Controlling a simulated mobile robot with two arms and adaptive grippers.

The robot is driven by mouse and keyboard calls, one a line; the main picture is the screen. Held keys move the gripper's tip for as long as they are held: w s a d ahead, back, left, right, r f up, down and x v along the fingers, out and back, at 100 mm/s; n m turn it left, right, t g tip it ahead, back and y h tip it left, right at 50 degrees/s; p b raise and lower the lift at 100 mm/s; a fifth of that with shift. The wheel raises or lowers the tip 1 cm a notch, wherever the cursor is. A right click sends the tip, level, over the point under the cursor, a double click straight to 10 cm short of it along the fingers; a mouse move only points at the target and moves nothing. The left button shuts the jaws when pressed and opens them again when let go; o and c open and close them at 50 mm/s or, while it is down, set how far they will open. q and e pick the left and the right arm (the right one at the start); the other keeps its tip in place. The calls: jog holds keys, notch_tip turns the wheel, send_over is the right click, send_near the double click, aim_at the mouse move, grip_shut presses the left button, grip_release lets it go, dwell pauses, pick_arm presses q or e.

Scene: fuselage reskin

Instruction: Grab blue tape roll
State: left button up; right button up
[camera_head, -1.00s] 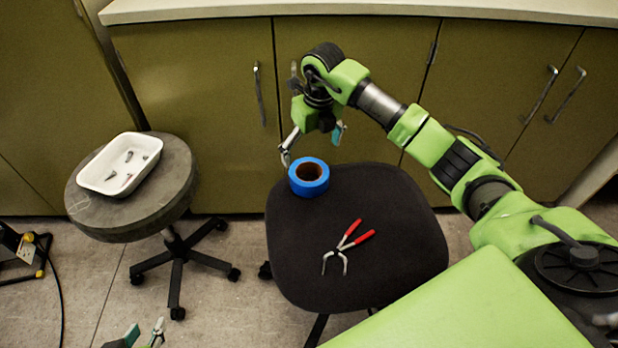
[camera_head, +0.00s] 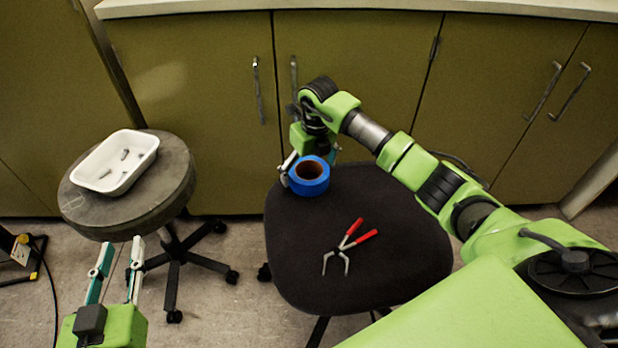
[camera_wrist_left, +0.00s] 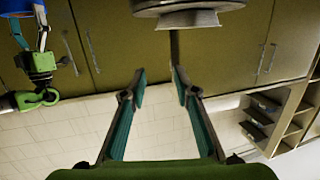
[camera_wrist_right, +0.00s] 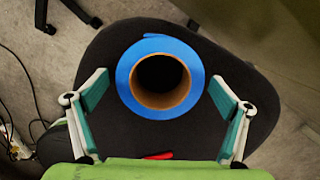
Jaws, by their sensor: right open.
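The blue tape roll (camera_head: 309,186) lies flat near the far left edge of the black chair seat. In the right wrist view the roll (camera_wrist_right: 124,76) is centred, its brown core facing the camera.
Red-handled pliers (camera_head: 350,243) lie on the chair seat (camera_head: 400,260) in front of the roll. A round stool (camera_head: 165,195) at the left holds a white tray (camera_head: 128,180) with small metal parts. Olive cabinets (camera_head: 190,90) stand close behind the chair.

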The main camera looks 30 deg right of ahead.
jog(key=shift+f, duration=0.35)
jog(key=c, duration=1.2)
jog(key=shift+c, duration=0.2)
